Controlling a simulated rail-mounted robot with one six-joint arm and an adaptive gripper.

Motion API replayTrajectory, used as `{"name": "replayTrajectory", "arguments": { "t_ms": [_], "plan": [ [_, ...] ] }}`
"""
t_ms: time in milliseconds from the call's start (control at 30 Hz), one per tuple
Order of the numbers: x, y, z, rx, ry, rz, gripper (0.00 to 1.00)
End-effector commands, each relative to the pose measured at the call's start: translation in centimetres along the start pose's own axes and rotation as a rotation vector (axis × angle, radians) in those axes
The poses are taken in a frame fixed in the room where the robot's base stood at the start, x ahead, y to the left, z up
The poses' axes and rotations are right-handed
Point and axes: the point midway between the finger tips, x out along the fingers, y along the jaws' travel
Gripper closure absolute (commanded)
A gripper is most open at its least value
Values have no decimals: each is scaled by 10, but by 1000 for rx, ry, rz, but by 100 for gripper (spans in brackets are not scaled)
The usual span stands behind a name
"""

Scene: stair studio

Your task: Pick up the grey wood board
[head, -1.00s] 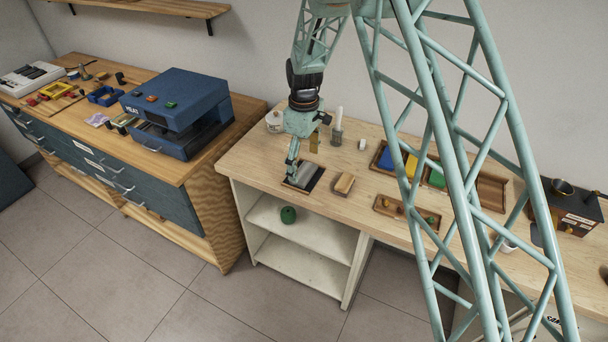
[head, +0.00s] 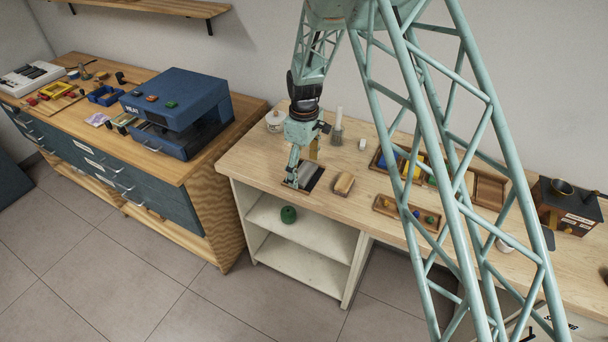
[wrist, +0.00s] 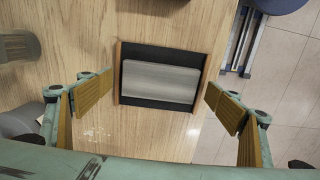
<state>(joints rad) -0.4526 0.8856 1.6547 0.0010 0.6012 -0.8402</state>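The grey wood board (wrist: 158,82) lies flat in a shallow wooden tray (wrist: 117,75) with a dark inside, near the bench's front edge. My gripper (wrist: 158,105) is open, with its two padded fingers spread wide on the left and right of the tray in the wrist view. Nothing is between the fingertips, and they appear above the tray, apart from the board.
A tan block (head: 344,184) lies right of the tray. Small trays with coloured pieces (head: 405,213) stand farther right. A grey holder with a white stick (head: 337,131) and a white lidded jar (head: 275,121) stand behind. The bench's front edge is close to the tray.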

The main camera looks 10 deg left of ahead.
Motion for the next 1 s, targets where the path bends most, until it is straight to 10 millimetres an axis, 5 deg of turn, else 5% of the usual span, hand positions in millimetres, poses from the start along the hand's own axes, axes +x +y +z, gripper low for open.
{"name": "replayTrajectory", "arguments": {
  "t_ms": [300,1000],
  "plan": [
    [0,0,0,0,0,0,43],
    [-18,1,-1,0,1,2,43]
  ]
}}
